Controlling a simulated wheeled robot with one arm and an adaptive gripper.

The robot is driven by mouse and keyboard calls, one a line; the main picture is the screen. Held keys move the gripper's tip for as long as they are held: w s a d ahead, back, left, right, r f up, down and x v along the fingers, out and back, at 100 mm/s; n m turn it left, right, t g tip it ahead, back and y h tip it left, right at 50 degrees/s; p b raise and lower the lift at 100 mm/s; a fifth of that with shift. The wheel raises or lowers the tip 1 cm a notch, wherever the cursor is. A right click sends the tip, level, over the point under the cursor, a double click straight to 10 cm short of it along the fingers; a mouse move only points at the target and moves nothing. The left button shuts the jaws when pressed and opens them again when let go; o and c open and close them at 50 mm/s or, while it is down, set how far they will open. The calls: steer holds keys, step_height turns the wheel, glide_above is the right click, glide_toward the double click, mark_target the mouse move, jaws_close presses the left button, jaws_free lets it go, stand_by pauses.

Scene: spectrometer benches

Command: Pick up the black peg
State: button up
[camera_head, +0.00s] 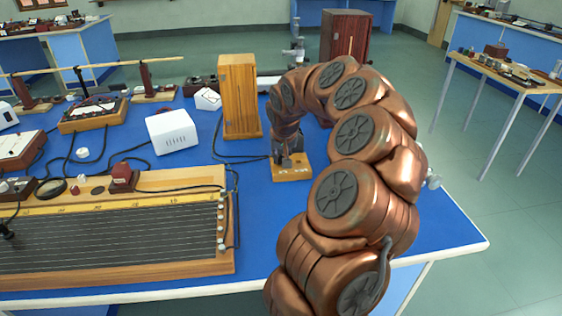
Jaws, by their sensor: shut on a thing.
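My gripper (285,157) points down at a small wooden block (298,174) on the blue bench, right of centre. Its dark fingers are shut at the top of this block. The black peg cannot be made out apart from the dark fingers; it is small and largely hidden between them. I cannot tell whether the peg is still seated in the block or clear of it. My copper-coloured arm curves over from the lower right and hides the bench behind it.
A tall wooden box (239,97) stands behind and left of my gripper, with a white box (171,132) further left. A long wired wooden board (112,275) fills the front left. Black cables lie between. The blue bench (440,230) is clear at right.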

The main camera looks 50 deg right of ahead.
jaws_close()
steer(key=shift+r, duration=1.85)
steer(key=shift+s+a+b, duration=0.25)
steer(key=shift+a, duration=0.35)
steer(key=shift+s+a+b, duration=0.2)
steer(key=shift+s+a, duration=0.05)
steer(key=shift+a, duration=0.3)
steer(key=s+a+r, duration=0.2)
steer(key=a, duration=0.4)
steer(key=s+a+r+b, duration=0.1)
steer(key=s+a+r, duration=0.1)
steer(key=a, duration=0.4)
steer(key=shift+s+a+r, duration=0.2)
steer(key=shift+s, duration=0.45)
